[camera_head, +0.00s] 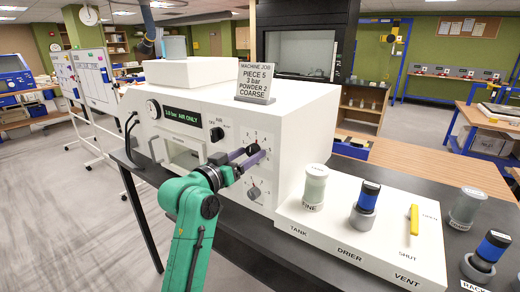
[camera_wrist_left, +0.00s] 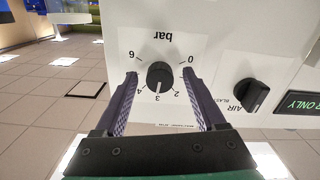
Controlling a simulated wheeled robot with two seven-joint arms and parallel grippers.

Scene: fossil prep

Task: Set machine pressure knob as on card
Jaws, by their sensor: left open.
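The white machine (camera_head: 290,120) carries a card (camera_head: 252,80) reading "MACHINE JOB, PIECE 5, 3 bar, POWDER 2, COARSE". In the left wrist view the black pressure knob (camera_wrist_left: 160,75) sits under the upside-down word "bar", with numbers from 0 to 6 around it. Its white mark appears to point at 3. The green display (camera_head: 181,115) seems to read "3.0 bar AIR ONLY". My left gripper (camera_head: 255,156) is open at the panel; in the left wrist view its fingers (camera_wrist_left: 161,80) stand either side of the knob with gaps. My right gripper is not in view.
A second selector knob (camera_wrist_left: 251,95), marked AIR, is beside the pressure knob. A lower knob (camera_head: 253,192) is below my gripper. A white base at right holds a tank (camera_head: 315,184), a blue-topped drier (camera_head: 366,204) and a yellow vent lever (camera_head: 413,219).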

